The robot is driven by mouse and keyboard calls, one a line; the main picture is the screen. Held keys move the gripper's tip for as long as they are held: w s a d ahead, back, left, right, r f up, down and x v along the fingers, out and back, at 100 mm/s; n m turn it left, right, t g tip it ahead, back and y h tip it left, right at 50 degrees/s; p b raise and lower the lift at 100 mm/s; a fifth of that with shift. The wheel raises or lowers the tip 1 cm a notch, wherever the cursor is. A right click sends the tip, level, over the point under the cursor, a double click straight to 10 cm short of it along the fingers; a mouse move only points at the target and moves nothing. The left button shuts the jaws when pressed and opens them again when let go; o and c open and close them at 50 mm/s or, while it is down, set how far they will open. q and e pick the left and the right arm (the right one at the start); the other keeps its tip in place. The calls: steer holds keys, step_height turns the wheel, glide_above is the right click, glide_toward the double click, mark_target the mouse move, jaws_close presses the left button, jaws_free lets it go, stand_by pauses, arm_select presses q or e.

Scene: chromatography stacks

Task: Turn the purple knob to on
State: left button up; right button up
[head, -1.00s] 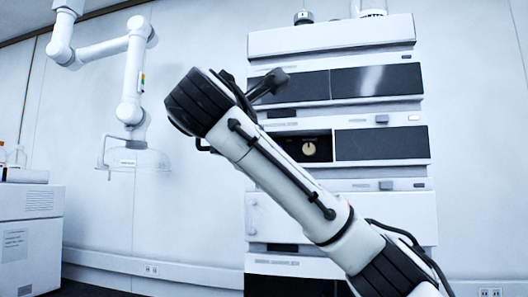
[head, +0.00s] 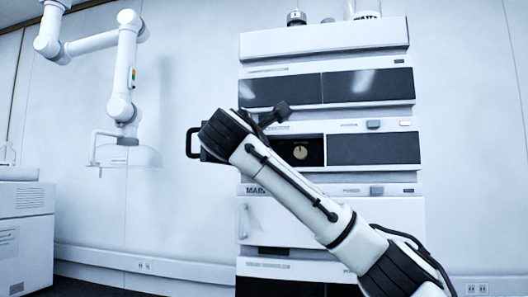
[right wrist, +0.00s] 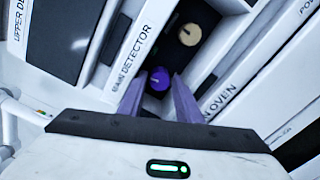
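The purple knob (right wrist: 159,79) is on a dark recessed panel beside the "MAIN DETECTOR" label in the right wrist view. A small pale mark shows on its face. My right gripper (right wrist: 158,88) is open, its two purple-grey fingers on either side of the knob near their tips. I cannot tell whether they touch it. In the head view my right arm crosses the stack (head: 326,40), and the purple knob is not visible there. My left gripper is not in view.
A cream knob (right wrist: 189,34) is close to the purple one on the same dark panel; it also shows in the head view (head: 300,152). "MAIN OVEN" lettering is on the right.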

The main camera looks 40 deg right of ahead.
steer(key=c, duration=0.6)
steer(key=shift+f, duration=0.1)
steer(key=shift+f+m+b, duration=0.1)
steer(key=shift+m+b, duration=0.4)
steer(key=shift+m, duration=0.4)
steer(key=shift+m+b, duration=0.35)
steer(key=shift+m, duration=0.45)
steer(key=m+b, duration=0.1)
steer(key=m, duration=0.3)
steer(key=shift+m, duration=0.3)
steer(key=o, duration=0.7)
